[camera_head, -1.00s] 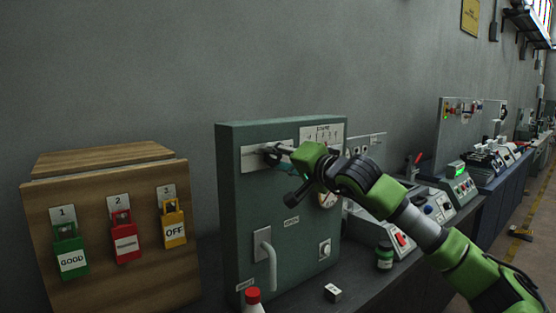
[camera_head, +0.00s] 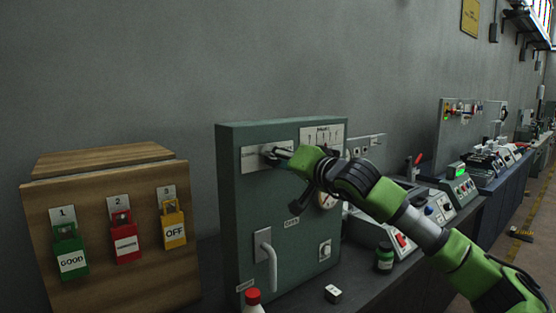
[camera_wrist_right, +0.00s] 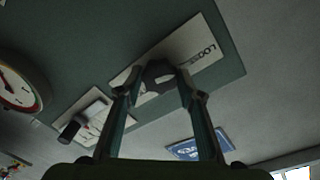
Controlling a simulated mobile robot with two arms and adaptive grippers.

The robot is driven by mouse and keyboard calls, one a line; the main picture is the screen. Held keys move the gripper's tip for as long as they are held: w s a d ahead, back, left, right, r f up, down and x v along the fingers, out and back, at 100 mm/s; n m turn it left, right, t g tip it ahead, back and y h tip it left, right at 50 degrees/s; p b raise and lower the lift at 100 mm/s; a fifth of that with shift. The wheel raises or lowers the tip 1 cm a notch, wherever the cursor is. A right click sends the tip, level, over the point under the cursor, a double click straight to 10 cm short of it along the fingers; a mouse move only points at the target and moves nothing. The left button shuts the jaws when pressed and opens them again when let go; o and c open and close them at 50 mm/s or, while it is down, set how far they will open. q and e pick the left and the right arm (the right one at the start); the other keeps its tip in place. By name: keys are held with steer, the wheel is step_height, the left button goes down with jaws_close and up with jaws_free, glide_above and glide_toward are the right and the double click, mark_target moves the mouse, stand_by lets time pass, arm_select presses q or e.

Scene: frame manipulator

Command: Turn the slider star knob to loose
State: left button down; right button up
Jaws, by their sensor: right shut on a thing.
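The dark star knob (camera_wrist_right: 158,76) sits on a white label plate (camera_wrist_right: 208,42) on the green cabinet front. The plate reads "LOOSE" at its right end in the right wrist view, with the lettering tilted. My right gripper (camera_wrist_right: 160,88) has its fingers on both sides of the knob and is shut on it. In the head view the right gripper (camera_head: 280,154) reaches the plate near the cabinet's top, and its fingers mostly hide the knob. The knob's exact angle cannot be told. My left gripper is not in view.
The green cabinet (camera_head: 250,215) also carries a round gauge (camera_wrist_right: 20,82), a lever handle (camera_head: 270,262) and a small switch (camera_head: 325,249). A wooden box (camera_head: 100,250) with padlocks stands at left. A red-capped bottle (camera_head: 253,298) and a green jar (camera_head: 384,257) stand near the cabinet.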

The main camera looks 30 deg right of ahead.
steer(key=o, duration=1.1)
steer(key=shift+s+r, duration=0.15)
steer(key=shift+s, duration=5.85)
steer(key=shift+d, duration=0.1)
